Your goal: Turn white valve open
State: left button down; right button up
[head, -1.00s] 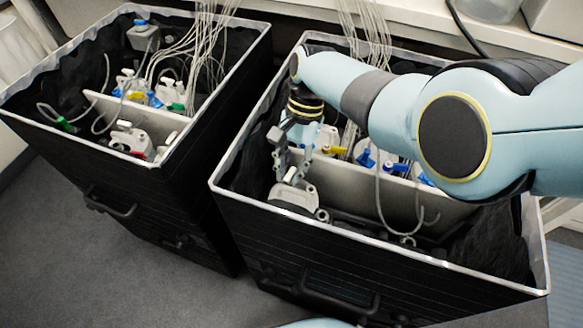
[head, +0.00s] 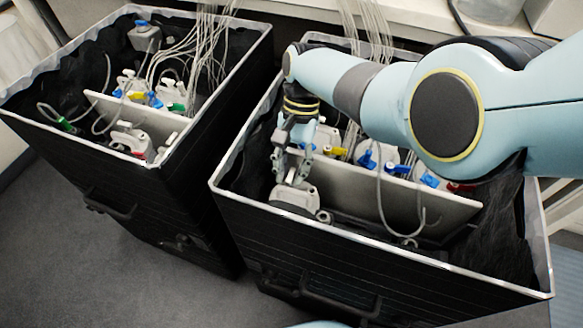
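My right gripper (head: 291,180) points down into the right black box, just above a white device (head: 297,197) in its front compartment. Its two fingers look apart, with their tips at or just over the top of this device. I cannot tell whether they touch it. My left gripper is not in view.
The right black box (head: 345,247) has a pale divider (head: 400,190); behind it are blue valves (head: 366,160), a yellow one (head: 334,150) and hanging tubes. The left black box (head: 200,165) holds several white devices with coloured valves. Grey floor (head: 90,265) is clear in front.

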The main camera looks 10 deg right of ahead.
jog(key=v, duration=1.2)
dwell(0.3)
